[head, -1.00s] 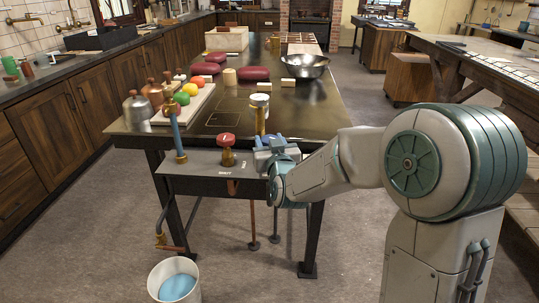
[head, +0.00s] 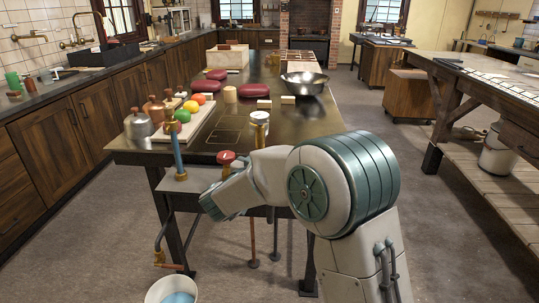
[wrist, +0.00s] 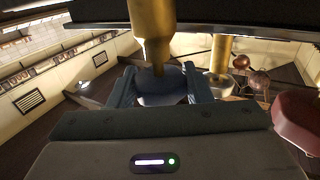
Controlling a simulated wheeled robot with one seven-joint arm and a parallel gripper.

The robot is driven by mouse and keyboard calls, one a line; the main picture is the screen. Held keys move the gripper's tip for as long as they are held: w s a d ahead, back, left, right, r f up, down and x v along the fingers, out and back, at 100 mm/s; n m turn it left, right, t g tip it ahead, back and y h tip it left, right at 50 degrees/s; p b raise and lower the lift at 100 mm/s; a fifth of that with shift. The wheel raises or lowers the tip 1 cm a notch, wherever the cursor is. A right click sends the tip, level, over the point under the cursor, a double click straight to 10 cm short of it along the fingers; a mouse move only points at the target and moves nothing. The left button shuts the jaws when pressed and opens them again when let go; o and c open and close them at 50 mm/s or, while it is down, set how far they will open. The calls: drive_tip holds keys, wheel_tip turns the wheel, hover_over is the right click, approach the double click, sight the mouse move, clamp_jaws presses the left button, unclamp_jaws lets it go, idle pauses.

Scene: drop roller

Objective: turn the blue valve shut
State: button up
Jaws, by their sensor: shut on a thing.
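In the wrist view, my gripper (wrist: 161,86) has its two fingers on either side of the blue valve (wrist: 162,97) and is shut on it. A brass stem (wrist: 152,35) shows right at the valve in that view. The red valve (head: 227,157) stands just left of my arm on the grey panel (head: 178,184) at the table's near edge.
A blue upright pipe (head: 177,150) rises at the panel's left. A white bucket (head: 160,290) with blue liquid stands on the floor below.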

drive_tip(key=shift+m+g+h+p, duration=0.6)
drive_tip(key=shift+m+g+h, duration=0.35)
drive_tip(key=shift+h, duration=0.35)
drive_tip(key=o, duration=1)
drive_tip(key=shift+c, duration=0.2)
drive_tip(key=shift+a, duration=0.1)
drive_tip(key=v, duration=1.3)
drive_tip(key=shift+s+a, duration=0.25)
drive_tip(key=shift+a, duration=0.05)
